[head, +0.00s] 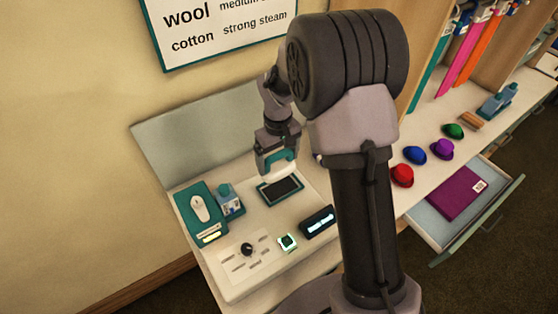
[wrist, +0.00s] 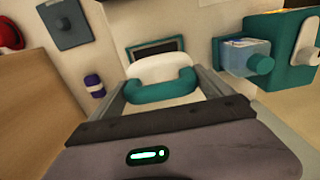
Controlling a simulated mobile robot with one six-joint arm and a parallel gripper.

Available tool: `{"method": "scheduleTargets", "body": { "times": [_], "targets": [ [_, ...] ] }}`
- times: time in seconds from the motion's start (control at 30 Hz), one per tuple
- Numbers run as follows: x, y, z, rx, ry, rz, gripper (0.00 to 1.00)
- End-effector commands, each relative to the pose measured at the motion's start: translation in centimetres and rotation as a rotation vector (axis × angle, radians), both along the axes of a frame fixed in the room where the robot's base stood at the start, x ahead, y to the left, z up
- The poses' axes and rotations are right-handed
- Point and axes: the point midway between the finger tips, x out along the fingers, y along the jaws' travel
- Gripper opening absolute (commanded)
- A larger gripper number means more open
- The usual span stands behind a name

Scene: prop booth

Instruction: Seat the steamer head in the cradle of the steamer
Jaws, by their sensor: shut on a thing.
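The steamer head, white with a teal handle, shows in the wrist view (wrist: 163,69) and in the head view (head: 279,172). My gripper (head: 277,160) is shut on its teal handle; the fingers also flank it in the wrist view (wrist: 160,88). A dark rectangular recess with a teal rim, which looks like the cradle (head: 282,190), lies on the pale steamer unit just below and in front of the head. In the wrist view the head covers part of this cradle (wrist: 150,48). I cannot tell whether they touch.
Coloured hats (head: 402,175) and an open drawer (head: 425,217) are to the right.

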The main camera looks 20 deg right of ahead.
Motion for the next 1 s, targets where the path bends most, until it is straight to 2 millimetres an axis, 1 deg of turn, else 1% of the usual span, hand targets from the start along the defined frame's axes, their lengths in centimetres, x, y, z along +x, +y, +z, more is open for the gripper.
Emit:
{"method": "scheduleTargets", "body": {
  "times": [0.07,0.27,0.5,0.63,0.77,1.0],
  "targets": [
    [0.0,-0.1,0.1,-0.001,-0.001,0.000,0.18],
    [0.0,-0.1,-1.5,-0.001,-0.001,0.000,0.18],
    [0.0,-0.1,-4.7,-0.001,0.000,0.001,0.18],
    [0.0,-0.1,-6.1,-0.001,0.001,0.000,0.18],
    [0.0,-0.1,-6.6,-0.001,-0.001,0.001,0.18],
    [0.0,-0.1,-6.5,-0.001,-0.001,0.000,0.18]
  ]
}}
